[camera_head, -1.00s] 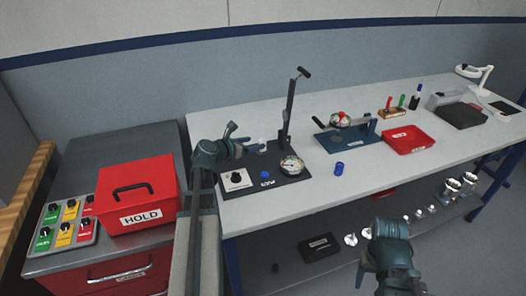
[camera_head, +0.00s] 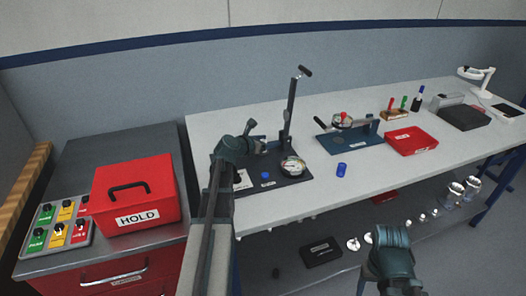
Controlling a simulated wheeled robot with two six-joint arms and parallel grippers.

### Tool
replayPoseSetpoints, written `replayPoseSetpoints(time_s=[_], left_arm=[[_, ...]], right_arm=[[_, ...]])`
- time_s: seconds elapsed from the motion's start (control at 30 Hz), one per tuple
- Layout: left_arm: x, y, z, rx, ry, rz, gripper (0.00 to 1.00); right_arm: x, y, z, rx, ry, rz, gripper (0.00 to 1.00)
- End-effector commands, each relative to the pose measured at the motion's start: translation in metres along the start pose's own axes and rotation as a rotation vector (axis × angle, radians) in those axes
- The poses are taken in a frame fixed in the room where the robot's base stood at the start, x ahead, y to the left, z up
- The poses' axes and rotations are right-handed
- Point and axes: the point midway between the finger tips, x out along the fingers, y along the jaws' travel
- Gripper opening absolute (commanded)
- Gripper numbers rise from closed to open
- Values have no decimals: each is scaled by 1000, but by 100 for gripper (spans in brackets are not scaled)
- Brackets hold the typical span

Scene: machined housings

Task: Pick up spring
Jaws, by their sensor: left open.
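A small blue cylindrical piece (camera_head: 341,169), which may be the spring, stands alone on the light bench top; its coils are too small to make out. My left gripper (camera_head: 256,137) is open over the black test fixture (camera_head: 290,178) on the left part of the bench. It is to the left of the blue piece and well apart from it. The fixture has a tall lever, a round dial (camera_head: 292,165) and a blue button (camera_head: 265,175). My left arm hides its left side. My right arm shows low at the right, but its fingers cannot be made out.
A red HOLD box (camera_head: 136,192) and a button panel (camera_head: 56,228) are on the grey cabinet at left. A blue fixture (camera_head: 349,138) and a red tray (camera_head: 411,141) stand farther right on the bench. Several metal parts and a black box (camera_head: 321,251) lie on the shelf below.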

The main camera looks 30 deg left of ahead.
Motion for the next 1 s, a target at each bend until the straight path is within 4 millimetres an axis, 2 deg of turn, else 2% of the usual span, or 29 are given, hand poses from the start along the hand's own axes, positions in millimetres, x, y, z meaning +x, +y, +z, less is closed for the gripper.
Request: replayPoseSetpoints(time_s=[0.17,0.2,0.57,1.0], left_arm=[[0,0,0,0,0,1,70],[0,0,0,0,0,1,67],[0,0,0,0,0,1,2],[-1,0,2,0,0,0,0]], right_arm=[[0,0,0,0,0,0,64],[0,0,0,0,0,0,64],[0,0,0,0,0,0,64],[-2,0,0,0,0,0,64]])
